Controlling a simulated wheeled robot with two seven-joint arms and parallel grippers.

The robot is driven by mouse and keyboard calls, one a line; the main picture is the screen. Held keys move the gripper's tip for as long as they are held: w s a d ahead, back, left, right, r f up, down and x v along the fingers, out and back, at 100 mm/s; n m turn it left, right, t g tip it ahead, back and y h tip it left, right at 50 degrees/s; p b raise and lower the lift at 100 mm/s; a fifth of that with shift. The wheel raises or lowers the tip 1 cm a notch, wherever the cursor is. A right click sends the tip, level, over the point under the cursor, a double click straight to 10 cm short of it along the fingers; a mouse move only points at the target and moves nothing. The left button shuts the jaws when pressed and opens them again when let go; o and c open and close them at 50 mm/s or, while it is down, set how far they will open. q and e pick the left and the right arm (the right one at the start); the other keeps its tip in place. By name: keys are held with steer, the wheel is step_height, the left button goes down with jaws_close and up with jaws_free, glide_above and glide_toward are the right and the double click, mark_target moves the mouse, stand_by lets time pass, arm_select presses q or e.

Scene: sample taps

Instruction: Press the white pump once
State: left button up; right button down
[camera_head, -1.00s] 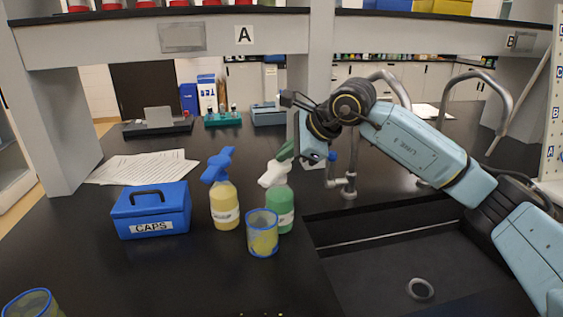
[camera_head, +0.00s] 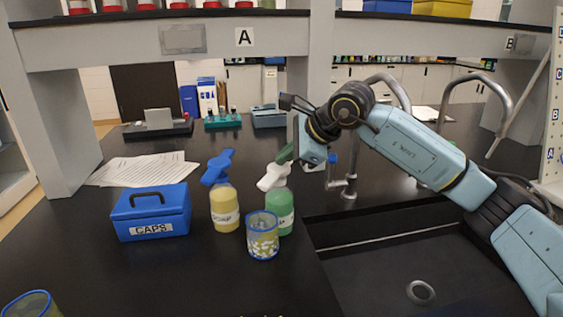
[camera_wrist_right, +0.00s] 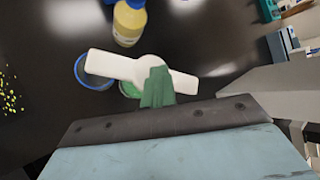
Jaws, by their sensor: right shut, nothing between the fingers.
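The white pump (camera_head: 273,179) tops a green bottle (camera_head: 280,212) at mid-counter, left of the sink. In the right wrist view the white pump (camera_wrist_right: 112,66) is a long white bar, with the bottle mostly hidden below it. My right gripper (camera_head: 285,154) is shut and empty, its green fingertips pointing down at the pump head. In the right wrist view the fingertips (camera_wrist_right: 157,84) overlap the middle of the white bar and seem to touch it. My left gripper is in neither view.
A yellow bottle (camera_head: 224,210) with a blue pump (camera_head: 217,168) stands just left. A blue-rimmed cup (camera_head: 263,240) with white bits stands in front. A blue CAPS box (camera_head: 152,212) is farther left. The sink (camera_head: 400,255) and tap (camera_head: 350,180) lie right.

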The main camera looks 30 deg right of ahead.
mark_target(280, 168)
steer(key=shift+w+a+r+p, duration=0.1)
steer(key=shift+a+r+p, duration=0.45)
steer(key=shift+r, duration=0.2)
steer(key=shift+a+r, duration=0.1)
steer(key=shift+r, duration=0.1)
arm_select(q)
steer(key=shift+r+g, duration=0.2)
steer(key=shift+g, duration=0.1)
arm_select(e)
steer(key=shift+r, duration=0.1)
